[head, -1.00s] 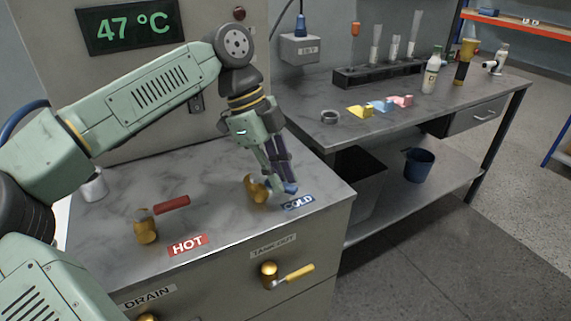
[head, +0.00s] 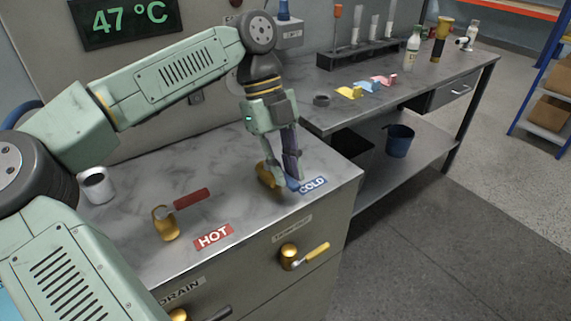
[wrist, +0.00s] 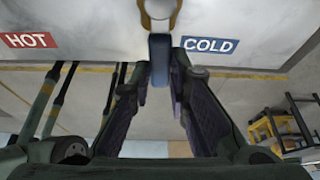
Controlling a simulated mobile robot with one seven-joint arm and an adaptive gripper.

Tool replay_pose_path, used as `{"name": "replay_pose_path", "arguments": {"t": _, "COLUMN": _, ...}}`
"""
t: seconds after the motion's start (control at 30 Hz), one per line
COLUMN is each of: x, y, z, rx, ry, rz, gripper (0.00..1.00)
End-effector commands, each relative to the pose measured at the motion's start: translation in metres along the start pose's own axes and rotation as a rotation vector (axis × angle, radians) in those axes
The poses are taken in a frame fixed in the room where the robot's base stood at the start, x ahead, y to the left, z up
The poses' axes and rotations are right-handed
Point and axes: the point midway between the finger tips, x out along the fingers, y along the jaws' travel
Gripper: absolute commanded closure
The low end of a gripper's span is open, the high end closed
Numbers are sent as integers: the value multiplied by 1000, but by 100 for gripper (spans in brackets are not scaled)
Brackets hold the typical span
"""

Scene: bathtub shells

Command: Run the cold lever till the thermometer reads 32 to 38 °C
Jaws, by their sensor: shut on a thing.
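The cold lever has a brass body (head: 266,175) and a blue handle (head: 293,184), beside the COLD label (head: 312,185) on the grey marble counter. My gripper (head: 286,181) points down at it, with its fingers shut on the blue handle. The wrist view shows the blue handle (wrist: 160,58) between the dark fingers, pointing from the brass body towards me. The fingers partly hide the lever in the head view. The thermometer display (head: 124,17) reads 47 °C in green digits.
The hot lever (head: 190,199) with a red handle stands left of my gripper, behind the HOT label (head: 213,236). A white cup (head: 96,186) is at the counter's left. The tank-out lever (head: 290,256) is on the cabinet front. A side bench (head: 420,84) holds bottles and a tube rack.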

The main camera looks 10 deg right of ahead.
Motion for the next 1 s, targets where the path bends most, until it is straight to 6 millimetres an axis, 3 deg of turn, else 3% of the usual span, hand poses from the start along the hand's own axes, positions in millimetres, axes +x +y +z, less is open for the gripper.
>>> {"name": "replay_pose_path", "arguments": {"t": 0.67, "x": 0, "y": 3, "z": 1, "rx": 60, "ry": -2, "rz": 28, "gripper": 100}}
{"name": "replay_pose_path", "arguments": {"t": 0.7, "x": 0, "y": 3, "z": 1, "rx": 60, "ry": -2, "rz": 28, "gripper": 83}}
{"name": "replay_pose_path", "arguments": {"t": 1.0, "x": 0, "y": 3, "z": 0, "rx": 59, "ry": -1, "rz": 26, "gripper": 63}}
